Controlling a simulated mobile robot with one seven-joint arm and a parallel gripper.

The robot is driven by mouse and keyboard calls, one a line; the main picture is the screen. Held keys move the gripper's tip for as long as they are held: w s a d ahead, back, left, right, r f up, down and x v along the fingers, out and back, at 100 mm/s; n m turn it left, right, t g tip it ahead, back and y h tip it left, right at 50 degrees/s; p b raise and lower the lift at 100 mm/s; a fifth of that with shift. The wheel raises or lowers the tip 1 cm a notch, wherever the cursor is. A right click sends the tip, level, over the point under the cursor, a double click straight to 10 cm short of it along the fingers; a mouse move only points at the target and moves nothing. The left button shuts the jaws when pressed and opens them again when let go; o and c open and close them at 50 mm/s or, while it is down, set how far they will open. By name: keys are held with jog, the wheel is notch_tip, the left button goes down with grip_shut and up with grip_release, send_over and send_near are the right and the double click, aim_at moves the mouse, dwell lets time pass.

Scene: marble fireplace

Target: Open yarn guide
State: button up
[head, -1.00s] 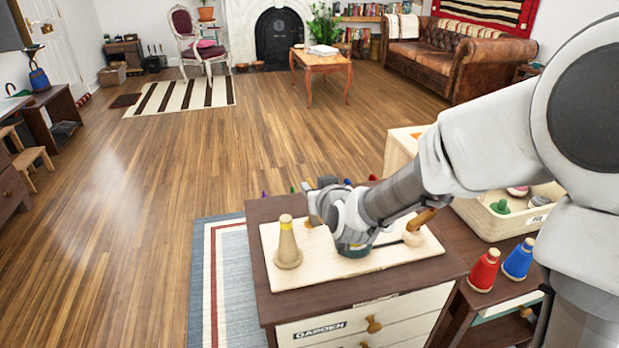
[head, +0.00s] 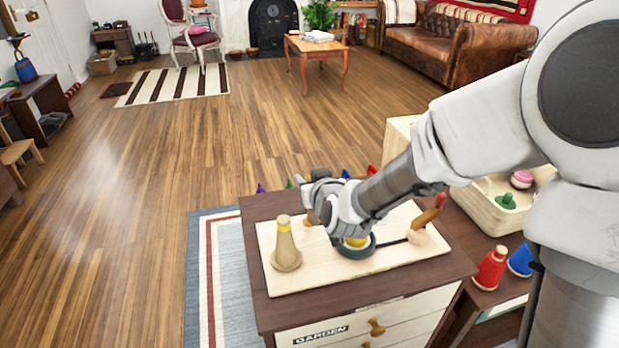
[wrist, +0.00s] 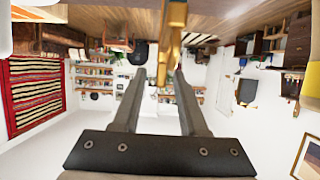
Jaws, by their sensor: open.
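A pale board (head: 310,276) lies on the dark wooden cabinet, carrying a wooden cone with a yellow band (head: 286,245), a round green base with yellow on it (head: 356,247), and a wooden lever with a red tip (head: 430,214). My gripper (wrist: 160,74) is open over the board's far side, right of the cone. In the wrist view a brass-coloured piece (wrist: 172,40) reaches down between the fingertips, with no clear grip on it. It may be the yarn guide; I cannot tell for sure. In the head view my wrist hides most of that area.
Red (head: 491,268) and blue (head: 521,260) cones stand on the lower surface at right, near a pale wooden tray (head: 498,212). Several coloured tips show behind the cabinet. Open wooden floor (head: 190,140) lies beyond, with a blue-grey rug (head: 212,270) at left.

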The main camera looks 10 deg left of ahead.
jog(key=shift+c, duration=0.3)
grip_shut()
dwell(1.1)
